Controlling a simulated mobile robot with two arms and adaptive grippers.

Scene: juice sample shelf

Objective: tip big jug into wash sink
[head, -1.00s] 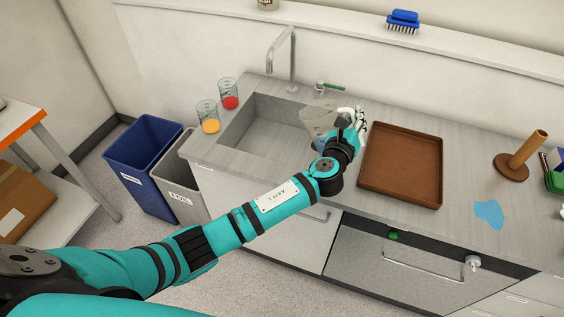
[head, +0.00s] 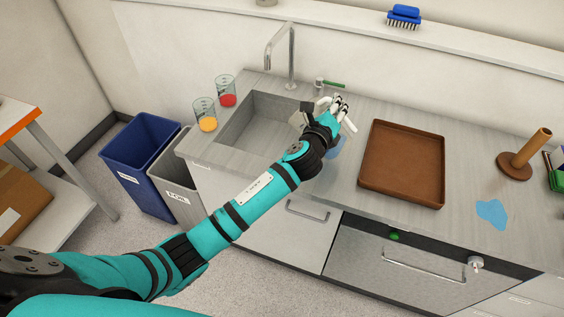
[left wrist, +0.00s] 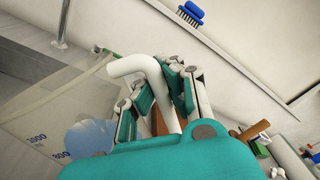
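The big jug is a clear vessel with blue volume marks and a white handle. It fills the left part of the left wrist view (left wrist: 45,115), tilted in the picture. In the head view only a sliver of the jug (head: 297,119) shows beside my left gripper (head: 335,112), at the right end of the wash sink (head: 268,104). In the left wrist view the gripper's fingers (left wrist: 165,95) are closed around the white handle. The jug's base is hidden. The sink is a grey basin, and I see no liquid in it. My right gripper is out of view.
Beakers of red (head: 226,98) and orange (head: 207,122) liquid stand left of the sink. A tap (head: 291,60) rises behind it. A brown tray (head: 374,188) lies to the right.

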